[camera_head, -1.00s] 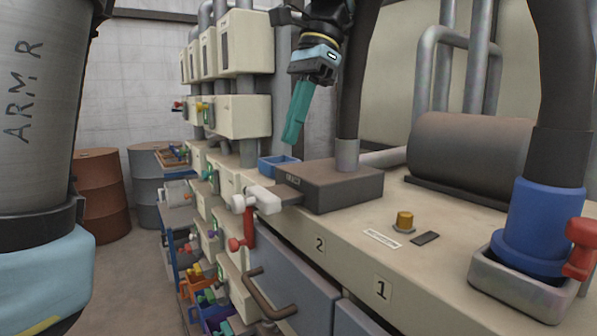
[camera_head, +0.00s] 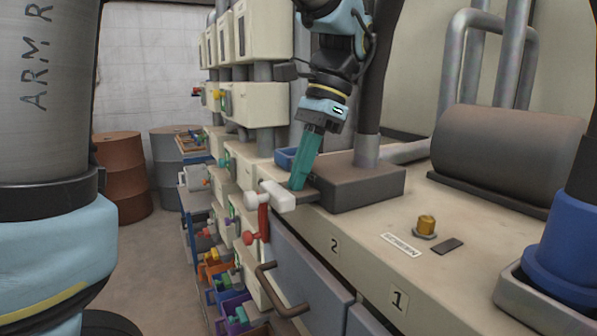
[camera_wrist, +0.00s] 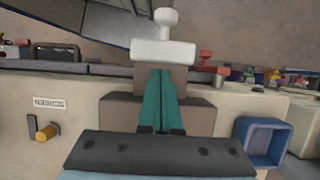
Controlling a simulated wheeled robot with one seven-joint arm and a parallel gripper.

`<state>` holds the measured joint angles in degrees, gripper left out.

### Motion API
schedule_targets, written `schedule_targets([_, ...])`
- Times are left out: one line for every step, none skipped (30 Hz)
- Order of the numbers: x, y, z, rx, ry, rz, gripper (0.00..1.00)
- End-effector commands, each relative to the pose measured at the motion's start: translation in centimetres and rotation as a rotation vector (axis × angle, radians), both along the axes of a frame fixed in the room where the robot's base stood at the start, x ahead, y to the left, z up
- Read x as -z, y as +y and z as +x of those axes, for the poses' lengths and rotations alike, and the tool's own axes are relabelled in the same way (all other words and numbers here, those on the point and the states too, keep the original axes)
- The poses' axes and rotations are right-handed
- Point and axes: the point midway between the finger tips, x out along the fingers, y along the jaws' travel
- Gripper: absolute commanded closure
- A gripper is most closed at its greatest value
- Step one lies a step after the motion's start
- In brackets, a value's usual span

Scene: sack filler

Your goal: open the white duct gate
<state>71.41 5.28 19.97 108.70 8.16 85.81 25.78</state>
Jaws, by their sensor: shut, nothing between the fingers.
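The white duct gate handle (camera_head: 278,195) is a white bar with a round knob, at the left end of a flat plate that sticks out of a dark grey box (camera_head: 365,190) on the bench. My gripper (camera_head: 296,187) is shut and empty, its teal fingers pointing down over the plate, just right of the white bar. In the wrist view the fingertips (camera_wrist: 161,72) reach up to the near side of the white bar (camera_wrist: 163,52), with the knob beyond it. I cannot tell whether they touch.
A thick dark pipe rises from the grey box just behind my gripper. A red handle (camera_head: 263,222) hangs below the white one. A blue bin (camera_head: 285,158) stands behind. A brass knob (camera_head: 426,225) and labels lie to the right on the bench.

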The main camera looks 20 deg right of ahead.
Motion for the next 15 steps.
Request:
schedule_targets([0.1, 0.1, 0.0, 0.000, 0.000, 0.001, 1.00])
schedule_targets([0.2, 0.1, 0.0, 0.000, 0.000, 0.001, 1.00])
schedule_targets([0.2, 0.1, 0.0, 0.000, 0.000, 0.001, 1.00])
schedule_targets([0.2, 0.1, 0.0, 0.000, 0.000, 0.001, 1.00])
schedule_targets([0.2, 0.1, 0.0, 0.000, 0.000, 0.001, 1.00])
schedule_targets([0.2, 0.1, 0.0, 0.000, 0.000, 0.000, 1.00])
schedule_targets([0.2, 0.1, 0.0, 0.000, 0.000, 0.000, 1.00])
schedule_targets([0.2, 0.1, 0.0, 0.000, 0.000, 0.000, 1.00])
schedule_targets([0.2, 0.1, 0.0, 0.000, 0.000, 0.000, 1.00])
schedule_targets([0.2, 0.1, 0.0, 0.000, 0.000, 0.000, 1.00])
schedule_targets([0.1, 0.2, 0.0, -0.001, 0.001, 0.000, 1.00])
schedule_targets([0.1, 0.5, -0.1, -0.001, 0.001, 0.000, 1.00])
schedule_targets([0.1, 0.8, -0.1, -0.003, 0.001, -0.001, 1.00])
schedule_targets([0.0, 1.1, -0.2, -0.003, 0.001, -0.002, 1.00])
schedule_targets([0.1, 1.6, -0.3, -0.003, 0.002, -0.001, 1.00])
